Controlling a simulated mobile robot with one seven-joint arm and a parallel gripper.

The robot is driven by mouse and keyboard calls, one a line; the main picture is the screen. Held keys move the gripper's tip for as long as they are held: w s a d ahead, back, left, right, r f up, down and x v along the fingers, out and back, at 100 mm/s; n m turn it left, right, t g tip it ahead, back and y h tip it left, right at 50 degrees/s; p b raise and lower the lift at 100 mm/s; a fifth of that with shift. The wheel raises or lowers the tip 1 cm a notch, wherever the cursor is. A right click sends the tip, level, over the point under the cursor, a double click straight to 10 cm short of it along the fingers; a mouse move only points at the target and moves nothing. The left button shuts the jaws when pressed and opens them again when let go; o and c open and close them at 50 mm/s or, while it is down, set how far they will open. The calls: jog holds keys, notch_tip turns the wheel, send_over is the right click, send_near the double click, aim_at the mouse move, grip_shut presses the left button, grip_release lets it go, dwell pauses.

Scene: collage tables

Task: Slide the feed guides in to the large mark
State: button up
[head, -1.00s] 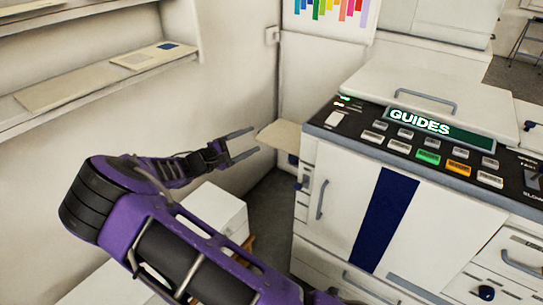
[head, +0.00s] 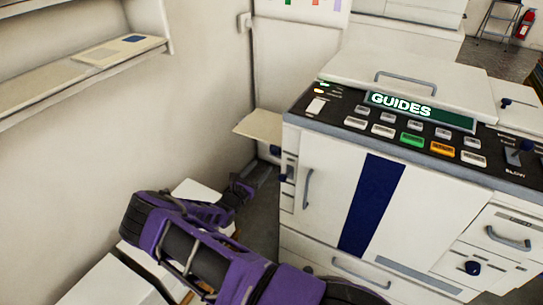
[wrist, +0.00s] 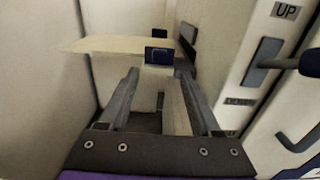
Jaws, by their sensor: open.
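The beige feed tray (head: 258,124) sticks out from the left side of the white machine (head: 325,165). It also shows in the wrist view (wrist: 105,43). I cannot make out the size marks. My gripper (wrist: 158,74) is open and empty, its fingers on either side of the nearer block in the picture, apparently short of it. In the head view my gripper (head: 258,175) is below the tray.
A lever (wrist: 264,62) between UP and DOWN labels stands close on the right in the wrist view. The machine's display (head: 420,111) reads GUIDES above several buttons. A wall is at the left, with a shelf (head: 80,75). White boxes sit low beneath my arm.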

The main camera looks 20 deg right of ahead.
aim_at(273, 152)
jog(key=b+x, duration=0.1)
jog(key=x, duration=0.8)
jog(key=shift+w+d, duration=0.1)
grip_shut()
dwell(1.1)
